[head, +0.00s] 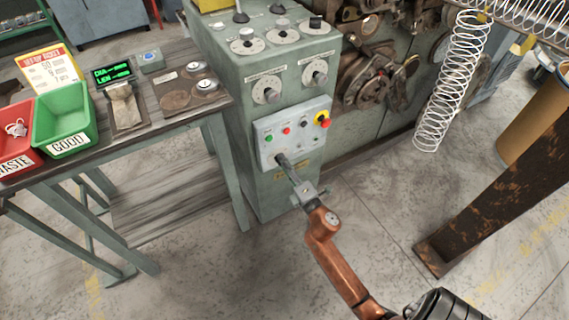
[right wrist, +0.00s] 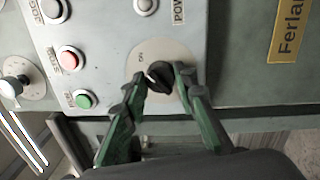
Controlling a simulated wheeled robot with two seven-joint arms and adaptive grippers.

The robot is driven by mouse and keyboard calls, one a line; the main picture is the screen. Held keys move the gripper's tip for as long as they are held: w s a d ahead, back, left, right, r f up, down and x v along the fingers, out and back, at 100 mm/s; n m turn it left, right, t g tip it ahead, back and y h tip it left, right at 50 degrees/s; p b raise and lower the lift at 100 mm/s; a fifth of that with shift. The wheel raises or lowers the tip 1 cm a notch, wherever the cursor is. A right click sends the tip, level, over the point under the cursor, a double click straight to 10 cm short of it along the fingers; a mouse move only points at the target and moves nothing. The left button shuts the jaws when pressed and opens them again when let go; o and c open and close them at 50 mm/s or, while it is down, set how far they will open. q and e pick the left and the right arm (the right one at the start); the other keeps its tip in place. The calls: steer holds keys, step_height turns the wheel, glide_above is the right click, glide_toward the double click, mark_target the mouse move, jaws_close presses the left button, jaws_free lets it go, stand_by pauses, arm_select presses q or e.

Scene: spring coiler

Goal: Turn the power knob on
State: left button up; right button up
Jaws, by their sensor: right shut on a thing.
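The power knob (right wrist: 158,77) is a small black knob on a round pale plate marked "ON" (right wrist: 141,57) in the right wrist view. My right gripper (right wrist: 162,82) has a finger on each side of the knob and is shut on it. The white mark on the knob points to the upper left, roughly toward "ON"; I cannot tell if it lines up exactly. In the head view my right gripper (head: 281,161) is at the lower left of the grey control panel (head: 312,141) and hides the knob. My left gripper is not in view.
The panel carries a green button (head: 268,138), a red button (head: 287,131) and a red-and-yellow emergency stop (head: 323,119). Dials (head: 268,91) sit above it. A bench (head: 172,117) with red (head: 17,137) and green (head: 62,118) bins stands left. A large wire spring (head: 447,95) hangs right.

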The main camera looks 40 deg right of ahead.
steer(key=o, duration=1.2)
steer(key=shift+c, duration=0.2)
steer(key=v, duration=1.2)
steer(key=shift+s+d+f, duration=0.1)
